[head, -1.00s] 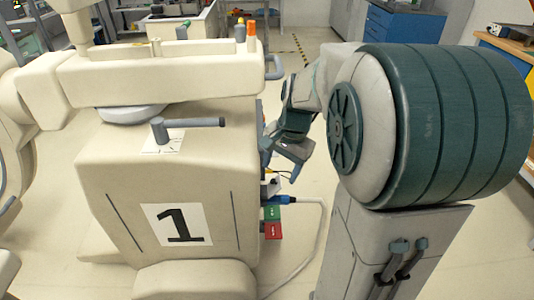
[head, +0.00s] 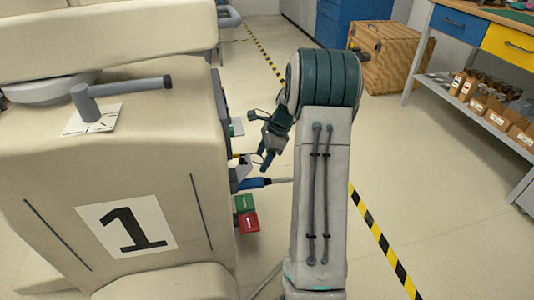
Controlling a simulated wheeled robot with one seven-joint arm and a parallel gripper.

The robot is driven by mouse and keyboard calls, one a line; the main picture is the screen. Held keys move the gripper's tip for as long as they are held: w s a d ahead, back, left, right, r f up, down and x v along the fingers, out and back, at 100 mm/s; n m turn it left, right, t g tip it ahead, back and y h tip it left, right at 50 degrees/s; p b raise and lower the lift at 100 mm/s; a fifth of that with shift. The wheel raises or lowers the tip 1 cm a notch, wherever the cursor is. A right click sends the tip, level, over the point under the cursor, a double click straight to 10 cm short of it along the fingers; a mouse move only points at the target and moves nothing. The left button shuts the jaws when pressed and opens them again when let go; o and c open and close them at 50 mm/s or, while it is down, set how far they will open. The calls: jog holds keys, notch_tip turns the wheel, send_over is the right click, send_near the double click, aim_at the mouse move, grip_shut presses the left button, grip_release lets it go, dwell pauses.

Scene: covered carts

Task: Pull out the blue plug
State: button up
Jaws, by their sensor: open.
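The blue plug (head: 255,183) sticks out of the right side of the beige cart (head: 95,185) marked 1, with a pale cable running right from it behind my arm. My gripper (head: 262,160) is open and empty, above and close to the plug, with its fingers pointing down and left. I cannot tell whether a finger touches the plug. The plug's socket is hidden by the cart's edge.
Green and red blocks (head: 246,214) stick out of the cart just below the plug. A grey lever handle (head: 120,95) stands on top of the cart. A wooden crate (head: 392,58) and a workbench with boxes (head: 490,105) stand at the right.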

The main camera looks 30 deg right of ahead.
aim_at(252, 179)
jog(key=b+x, duration=0.4)
jog(key=x, duration=0.7)
jog(key=shift+d, duration=0.1)
jog(key=shift+c, duration=0.3)
jog(key=shift+d, duration=0.1)
jog(key=c, duration=1.1)
